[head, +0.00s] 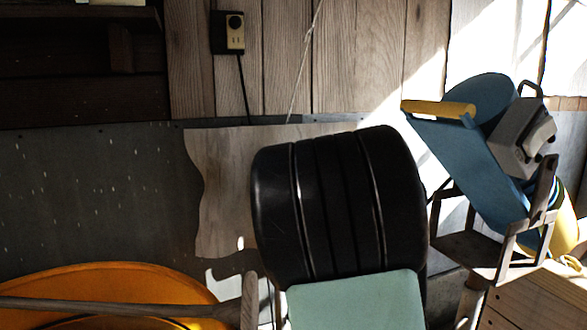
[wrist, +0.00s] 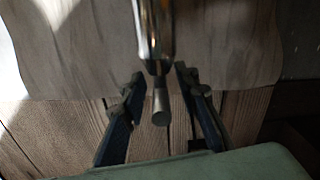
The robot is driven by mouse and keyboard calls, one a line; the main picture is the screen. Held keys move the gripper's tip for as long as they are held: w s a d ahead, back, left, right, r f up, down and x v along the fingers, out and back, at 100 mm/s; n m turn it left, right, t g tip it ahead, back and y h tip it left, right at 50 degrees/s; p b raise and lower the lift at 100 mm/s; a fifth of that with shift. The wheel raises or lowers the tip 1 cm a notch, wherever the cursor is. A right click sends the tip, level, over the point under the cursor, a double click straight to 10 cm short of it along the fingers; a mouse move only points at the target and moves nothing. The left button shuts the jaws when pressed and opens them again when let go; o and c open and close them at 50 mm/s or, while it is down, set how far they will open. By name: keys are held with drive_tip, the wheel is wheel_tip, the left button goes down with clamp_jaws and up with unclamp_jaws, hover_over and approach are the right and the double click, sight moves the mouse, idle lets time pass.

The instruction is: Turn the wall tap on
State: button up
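The tap shows only in the wrist view, as a shiny metal cylinder (wrist: 154,28) coming in from the top edge, with a short grey lever (wrist: 160,105) at its end. My gripper (wrist: 159,72) is open, one dark finger on each side of the tap's end and lever. How far the fingers reach in depth is hard to tell. In the head view neither the tap nor my fingers show; a large black ribbed form (head: 340,205) covers the middle of the wall.
A blue machine with a yellow handle (head: 440,108) sits on a wooden stool (head: 470,250) at the right. An orange round object (head: 100,280) lies low at the left, with a wooden handle (head: 110,308) across it. A socket (head: 235,33) with a cord is on the plank wall (head: 360,50).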

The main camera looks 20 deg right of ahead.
drive_tip(key=s, duration=0.8)
drive_tip(key=shift+s+f, duration=0.1)
